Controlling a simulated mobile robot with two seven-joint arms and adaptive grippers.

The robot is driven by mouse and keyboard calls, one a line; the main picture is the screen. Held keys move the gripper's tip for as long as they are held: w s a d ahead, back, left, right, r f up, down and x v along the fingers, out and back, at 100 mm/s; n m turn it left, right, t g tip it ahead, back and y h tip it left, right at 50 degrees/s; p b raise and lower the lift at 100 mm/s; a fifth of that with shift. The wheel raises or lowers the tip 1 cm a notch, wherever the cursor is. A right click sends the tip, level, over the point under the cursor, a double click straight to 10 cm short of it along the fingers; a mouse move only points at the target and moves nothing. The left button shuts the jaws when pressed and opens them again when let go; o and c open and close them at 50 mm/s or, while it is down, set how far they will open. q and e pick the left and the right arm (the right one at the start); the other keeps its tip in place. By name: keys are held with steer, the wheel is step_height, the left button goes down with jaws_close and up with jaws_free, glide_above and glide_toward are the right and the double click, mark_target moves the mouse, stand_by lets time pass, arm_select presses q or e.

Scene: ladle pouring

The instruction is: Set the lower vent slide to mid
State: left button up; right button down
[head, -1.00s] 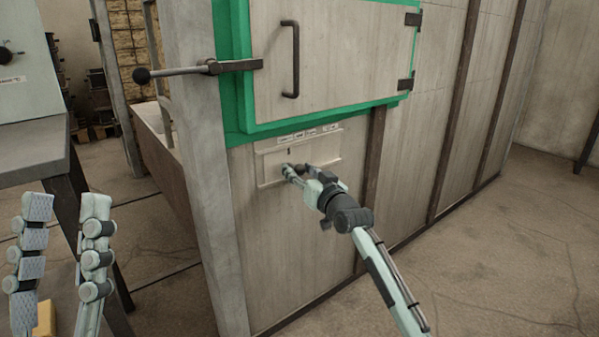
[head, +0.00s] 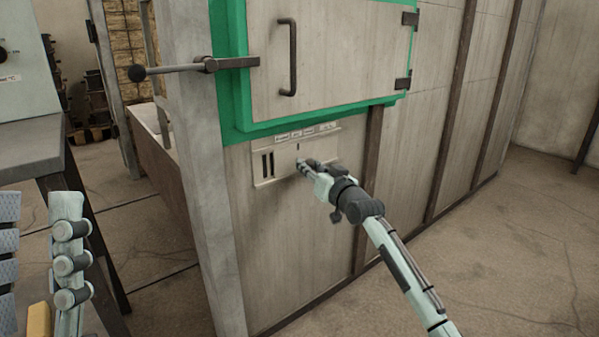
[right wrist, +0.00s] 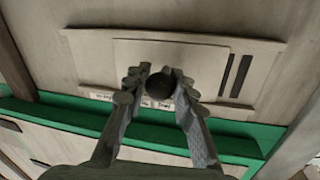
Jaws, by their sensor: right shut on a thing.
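The lower vent slide (head: 286,158) is a pale plate in a framed panel below the green-edged door. Dark vent slots (head: 267,165) show uncovered at its left. A short dark mark (head: 298,147) stands on the plate below a row of small labels (head: 300,134), too small to read. My right gripper (head: 306,167) is shut on the slide's round black knob (right wrist: 160,85), which sits between the fingers in the right wrist view. There, the slots show right of the plate (right wrist: 205,62). My left gripper (head: 38,262) is open and empty at the lower left.
The door (head: 340,50) above has a bar handle (head: 288,58) and a latch lever (head: 190,67) sticking out left. A grey post (head: 205,180) stands left of the panel. A table (head: 35,148) is at the left. Floor at the right is clear.

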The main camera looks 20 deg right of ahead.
steer(key=c, duration=1.2)
jaws_free()
steer(key=s, duration=0.4)
steer(key=s+d, duration=0.1)
steer(key=s, duration=0.3)
steer(key=s+d, duration=0.1)
steer(key=s, duration=0.3)
steer(key=shift+a, duration=0.1)
